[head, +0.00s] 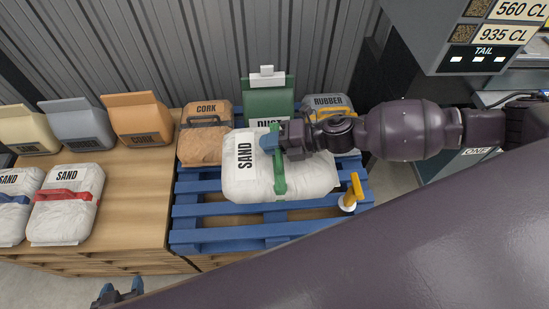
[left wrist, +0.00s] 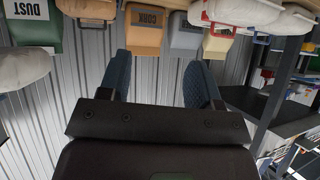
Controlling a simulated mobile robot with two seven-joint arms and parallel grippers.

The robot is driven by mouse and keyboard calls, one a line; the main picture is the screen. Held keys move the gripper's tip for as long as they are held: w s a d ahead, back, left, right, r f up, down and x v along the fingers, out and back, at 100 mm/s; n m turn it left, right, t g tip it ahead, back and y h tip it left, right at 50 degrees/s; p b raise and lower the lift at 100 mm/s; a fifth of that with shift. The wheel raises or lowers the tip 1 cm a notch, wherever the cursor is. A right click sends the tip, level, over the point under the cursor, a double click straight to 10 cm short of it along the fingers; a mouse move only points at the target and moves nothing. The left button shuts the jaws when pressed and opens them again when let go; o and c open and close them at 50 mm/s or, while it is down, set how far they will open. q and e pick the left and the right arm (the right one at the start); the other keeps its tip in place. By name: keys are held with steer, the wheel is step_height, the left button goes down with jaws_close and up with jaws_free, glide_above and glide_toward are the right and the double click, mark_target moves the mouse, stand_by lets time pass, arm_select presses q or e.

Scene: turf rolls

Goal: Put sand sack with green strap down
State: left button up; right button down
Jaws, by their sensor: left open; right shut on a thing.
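The white sand sack with the green strap (head: 240,180) is over the blue pallet (head: 205,223) in the head view. Its green strap (head: 279,180) runs across it, and its SAND label faces up on the left. My right gripper (head: 273,141) is shut on the strap near the sack's far edge. I cannot tell whether the sack touches the pallet or hangs just above it. My left gripper (head: 121,289) is open and empty at the bottom left, by the wooden table's front edge. It also shows in the left wrist view (left wrist: 160,82).
On the pallet stand a cork bag (head: 205,145), a green dust bag (head: 268,101), a rubber bag (head: 328,104) and a yellow-handled item (head: 354,190). The wooden table (head: 135,200) holds sand sacks with red (head: 68,215) and blue straps, plus several bags. Pallet slats are bare in front.

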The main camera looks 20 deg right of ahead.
steer(key=shift+a+r, duration=0.2)
steer(key=shift+a, duration=0.05)
arm_select(q)
steer(key=f+b, duration=0.1)
steer(key=b, duration=0.1)
steer(key=f+b, duration=0.4)
steer(key=shift+w+d, duration=0.1)
steer(key=shift+w, duration=0.2)
arm_select(e)
step_height(320, 180, down, 20)
steer(key=shift+r, duration=0.2)
arm_select(q)
steer(key=shift+s+f+g, duration=0.15)
steer(key=shift+g, duration=0.15)
arm_select(e)
steer(key=shift+f, duration=0.1)
steer(key=c, duration=1.6)
jaws_free()
steer(key=shift+s+f, duration=0.1)
steer(key=shift+f, duration=0.15)
arm_select(q)
steer(key=shift+s+b, duration=0.15)
steer(key=shift+b, duration=0.15)
arm_select(e)
steer(key=o, duration=0.5)
